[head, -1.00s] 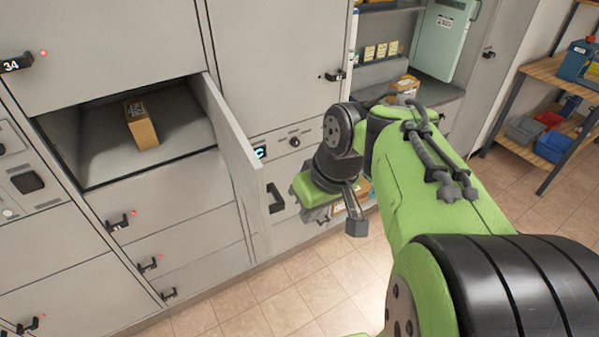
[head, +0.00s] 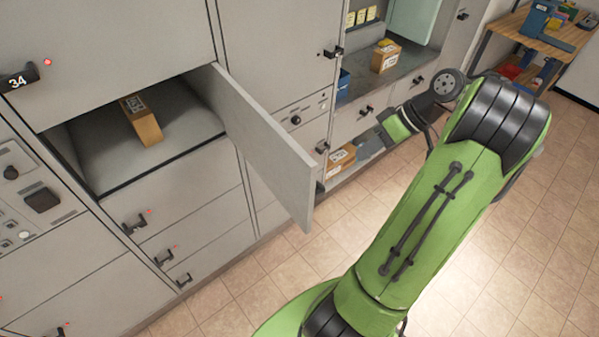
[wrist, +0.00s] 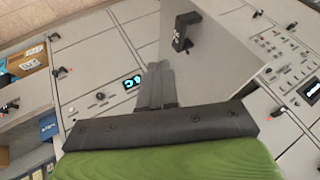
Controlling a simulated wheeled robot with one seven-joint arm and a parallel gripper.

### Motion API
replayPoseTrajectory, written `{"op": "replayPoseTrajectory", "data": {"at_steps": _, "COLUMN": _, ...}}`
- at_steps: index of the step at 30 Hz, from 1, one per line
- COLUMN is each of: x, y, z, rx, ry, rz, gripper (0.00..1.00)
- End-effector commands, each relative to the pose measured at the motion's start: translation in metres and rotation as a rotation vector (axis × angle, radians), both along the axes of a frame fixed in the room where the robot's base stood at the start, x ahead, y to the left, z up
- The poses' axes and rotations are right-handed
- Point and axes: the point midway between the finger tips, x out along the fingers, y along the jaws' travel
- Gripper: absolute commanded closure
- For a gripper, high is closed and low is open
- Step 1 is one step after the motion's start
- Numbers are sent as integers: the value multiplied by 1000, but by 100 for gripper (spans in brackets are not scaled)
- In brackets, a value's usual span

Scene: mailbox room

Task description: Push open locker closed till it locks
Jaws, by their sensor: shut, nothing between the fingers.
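The open locker door (head: 265,145) swings out from the grey locker wall, hinged on the right of its compartment (head: 170,150). A small brown box (head: 141,121) lies inside that compartment. My arm reaches up on the right of the door, and its green wrist (head: 398,125) is apart from the door; the fingertips are not clear in the head view. In the wrist view, my gripper (wrist: 157,85) is shut and empty, with its fingers together. The door (wrist: 220,65) and its black handle (wrist: 184,31) show beyond and to the right of the fingers.
Closed locker doors with black handles (head: 133,225) surround the compartment. Shelves at the back hold a cardboard box (head: 385,56) and a lower box (head: 340,160). A wooden bench (head: 545,38) stands at the far right. The tiled floor (head: 255,300) before the lockers is clear.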

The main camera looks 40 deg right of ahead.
Motion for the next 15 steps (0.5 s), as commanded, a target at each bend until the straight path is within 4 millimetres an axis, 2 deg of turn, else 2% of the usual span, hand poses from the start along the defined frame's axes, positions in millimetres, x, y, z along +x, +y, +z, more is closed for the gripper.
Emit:
{"op": "replayPoseTrajectory", "data": {"at_steps": 5, "x": 8, "y": 11, "z": -26, "rx": 2, "ry": 4, "rz": -2, "gripper": 100}}
{"op": "replayPoseTrajectory", "data": {"at_steps": 15, "x": 38, "y": 45, "z": -86, "rx": 3, "ry": 4, "rz": -1, "gripper": 100}}
